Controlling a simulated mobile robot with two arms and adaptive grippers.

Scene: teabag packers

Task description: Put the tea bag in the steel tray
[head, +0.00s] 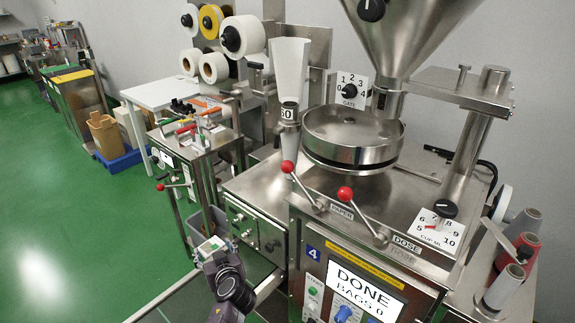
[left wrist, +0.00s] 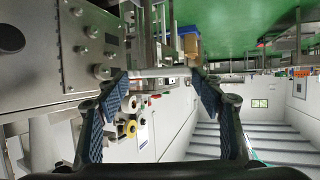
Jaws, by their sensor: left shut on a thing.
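My left gripper (head: 213,254) is low at the bottom centre-left of the head view, beside the front of the packing machine. It is shut on a small pale thing with some green on it, seemingly the tea bag (head: 210,245). In the left wrist view, the fingertips (left wrist: 161,76) press on the ends of a thin pale strip, which looks like the tea bag (left wrist: 160,72) edge-on. I cannot surely make out the steel tray; a metal-edged frame (head: 165,295) runs below the gripper. My right gripper is not in view.
The packing machine, with a steel hopper (head: 415,35), round drum (head: 350,135) and red-knobbed levers (head: 345,193), fills the right. A smaller bench machine (head: 195,145) stands behind. Green floor (head: 70,230) at left is clear.

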